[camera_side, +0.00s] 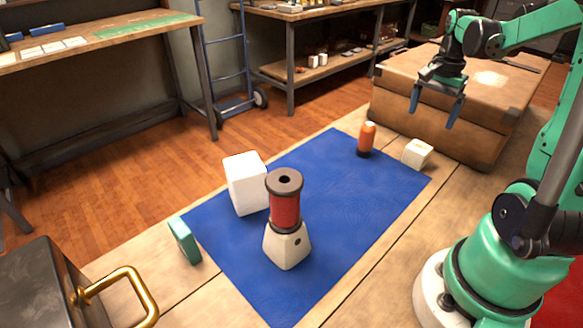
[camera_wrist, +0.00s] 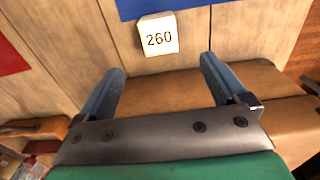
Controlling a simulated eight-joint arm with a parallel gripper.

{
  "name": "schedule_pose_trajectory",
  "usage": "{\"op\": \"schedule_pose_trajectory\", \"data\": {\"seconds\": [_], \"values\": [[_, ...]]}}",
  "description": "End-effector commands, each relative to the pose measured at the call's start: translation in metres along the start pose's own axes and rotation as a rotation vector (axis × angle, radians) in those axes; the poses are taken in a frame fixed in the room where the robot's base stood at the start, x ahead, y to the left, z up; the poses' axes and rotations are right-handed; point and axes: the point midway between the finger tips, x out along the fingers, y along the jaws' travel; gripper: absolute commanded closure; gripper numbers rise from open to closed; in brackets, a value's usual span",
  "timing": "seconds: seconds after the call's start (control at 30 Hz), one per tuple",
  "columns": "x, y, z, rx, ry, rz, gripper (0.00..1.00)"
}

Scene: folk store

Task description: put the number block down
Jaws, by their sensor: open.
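The number block (camera_side: 416,154), a small cream cube, rests on the wooden table at the right corner of the blue mat (camera_side: 390,190). In the wrist view the block (camera_wrist: 158,35) shows "260" on its face, ahead of the fingertips and a little beyond them. My gripper (camera_side: 433,118) is open and empty, above and to the right of the block in the side view. Its two blue fingers (camera_wrist: 158,74) are spread wide, with nothing between them, and do not touch the block.
A large brown case (camera_side: 400,118) stands beside the block, under my gripper. An orange bottle (camera_side: 366,139), a white box (camera_side: 245,182) and a red spool on a pale base (camera_side: 287,245) stand on the mat. A green block (camera_side: 184,240) sits near its left edge.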

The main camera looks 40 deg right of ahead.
Motion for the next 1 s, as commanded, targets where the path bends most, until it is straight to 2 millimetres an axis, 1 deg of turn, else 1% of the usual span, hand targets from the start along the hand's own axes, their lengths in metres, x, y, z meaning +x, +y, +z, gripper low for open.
{"op": "schedule_pose_trajectory", "data": {"seconds": [0.03,0.17,0.27,0.37,0.47,0.5,0.57,0.6,0.7,0.8,0.83,0.9,1.0], "values": [[-0.006,0.0,0.0,0.0,0.0,0.0,0.07],[-0.016,0.0,0.001,-0.002,0.0,0.0,0.07],[-0.022,-0.006,0.01,-0.057,0.015,-0.013,0.07],[-0.029,-0.023,0.04,-0.233,0.066,-0.058,0.07],[-0.036,-0.042,0.089,-0.519,0.149,-0.135,0.07],[-0.037,-0.048,0.111,-0.646,0.187,-0.173,0.07],[-0.039,-0.053,0.143,-0.831,0.244,-0.23,0.07],[-0.039,-0.054,0.163,-0.949,0.281,-0.269,0.07],[-0.036,-0.054,0.205,-1.202,0.365,-0.359,0.07],[-0.033,-0.05,0.234,-1.382,0.43,-0.43,0.07],[-0.033,-0.049,0.24,-1.42,0.444,-0.447,0.07],[-0.031,-0.048,0.25,-1.482,0.469,-0.474,0.07],[-0.03,-0.046,0.255,-1.518,0.485,-0.49,0.07]]}}
